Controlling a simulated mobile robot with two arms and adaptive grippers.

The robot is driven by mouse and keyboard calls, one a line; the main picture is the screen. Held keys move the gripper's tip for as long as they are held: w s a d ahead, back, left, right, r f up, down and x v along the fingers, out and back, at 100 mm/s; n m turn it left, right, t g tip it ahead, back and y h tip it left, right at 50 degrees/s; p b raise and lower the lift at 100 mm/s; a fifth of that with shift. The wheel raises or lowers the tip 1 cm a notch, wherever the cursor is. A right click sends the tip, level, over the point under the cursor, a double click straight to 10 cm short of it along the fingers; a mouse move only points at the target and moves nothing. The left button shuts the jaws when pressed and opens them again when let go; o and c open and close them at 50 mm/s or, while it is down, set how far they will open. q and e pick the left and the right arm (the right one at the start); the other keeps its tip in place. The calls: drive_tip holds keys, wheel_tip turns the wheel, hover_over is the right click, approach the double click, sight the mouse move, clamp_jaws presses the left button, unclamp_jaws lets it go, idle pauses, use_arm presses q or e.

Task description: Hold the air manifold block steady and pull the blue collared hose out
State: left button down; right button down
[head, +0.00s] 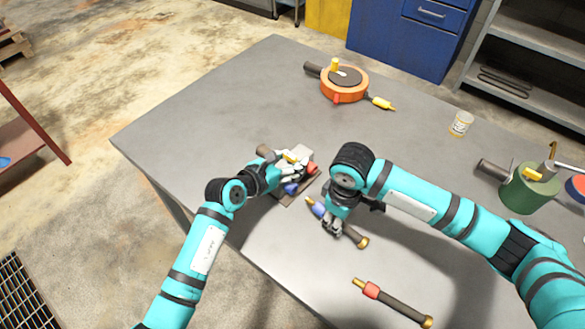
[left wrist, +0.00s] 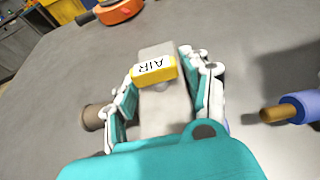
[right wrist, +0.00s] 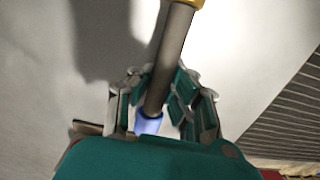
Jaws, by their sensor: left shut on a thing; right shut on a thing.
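The air manifold block (head: 301,153) is grey, with a yellow AIR label (left wrist: 154,69), on a dark plate (head: 300,196). My left gripper (left wrist: 162,62) is shut on the block, a finger on each side. A red part (head: 312,168) and a blue part (head: 291,188) show at its near side. The blue collared hose has a dark body (right wrist: 172,50), a blue collar (left wrist: 301,107) and a brass tip (left wrist: 275,114). The tip is clear of the block, pointing towards it. My right gripper (right wrist: 158,74) is shut around the hose body; its fingers partly hide it.
A red collared hose (head: 395,301) lies loose at the table's near side. A green cylinder (head: 528,190) stands at the far right. The left of the table is clear.

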sight(348, 228)
drive_tip(key=shift+r, duration=3.5)
drive_tip(key=shift+s+d, duration=1)
drive_tip(key=shift+d, duration=0.2)
drive_tip(key=shift+f, duration=0.15)
drive_tip(key=shift+f, duration=3.95)
drive_tip(key=c, duration=1.5)
unclamp_jaws()
